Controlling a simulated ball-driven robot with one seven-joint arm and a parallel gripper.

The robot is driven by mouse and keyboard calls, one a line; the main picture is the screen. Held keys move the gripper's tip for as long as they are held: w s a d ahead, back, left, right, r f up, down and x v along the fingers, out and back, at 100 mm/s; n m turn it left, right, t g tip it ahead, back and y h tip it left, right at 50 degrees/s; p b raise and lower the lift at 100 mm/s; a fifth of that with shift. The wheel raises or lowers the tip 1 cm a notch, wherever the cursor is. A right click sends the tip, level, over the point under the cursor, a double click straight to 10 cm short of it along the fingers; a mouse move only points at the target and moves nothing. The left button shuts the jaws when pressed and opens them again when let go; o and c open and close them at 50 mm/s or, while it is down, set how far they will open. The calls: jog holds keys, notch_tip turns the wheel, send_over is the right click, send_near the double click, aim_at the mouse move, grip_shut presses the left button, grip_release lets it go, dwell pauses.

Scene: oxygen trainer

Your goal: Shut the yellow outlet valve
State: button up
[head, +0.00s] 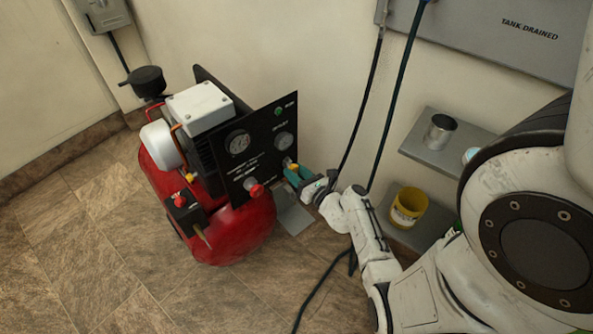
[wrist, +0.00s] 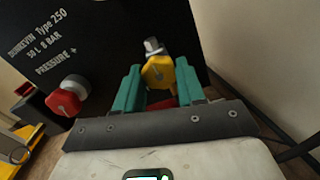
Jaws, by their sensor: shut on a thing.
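The yellow outlet valve (wrist: 158,73) sits on the black panel of the red compressor, below a silver fitting, in the wrist view. It also shows small at the panel's right edge in the head view (head: 294,166). My gripper (wrist: 158,66) has its two green fingers on either side of the yellow valve and is shut on it. In the head view my gripper (head: 297,176) reaches the panel from the right. The fingers hide part of the valve's sides, and I cannot tell its exact turn.
The black panel (head: 262,150) carries gauges and a red knob (head: 256,190), left of the valve; the knob also shows in the wrist view (wrist: 73,90). The red tank (head: 235,235) stands on the floor. Dark hoses hang by the wall. A shelf (head: 420,155) is at right.

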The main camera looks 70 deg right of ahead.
jog(key=shift+f+m, duration=0.15)
jog(key=shift+m, duration=0.15)
jog(key=o, duration=1.1)
jog(key=shift+c, duration=0.2)
jog(key=v, duration=1.1)
jog(key=shift+p, duration=0.45)
jog(key=shift+d, duration=0.1)
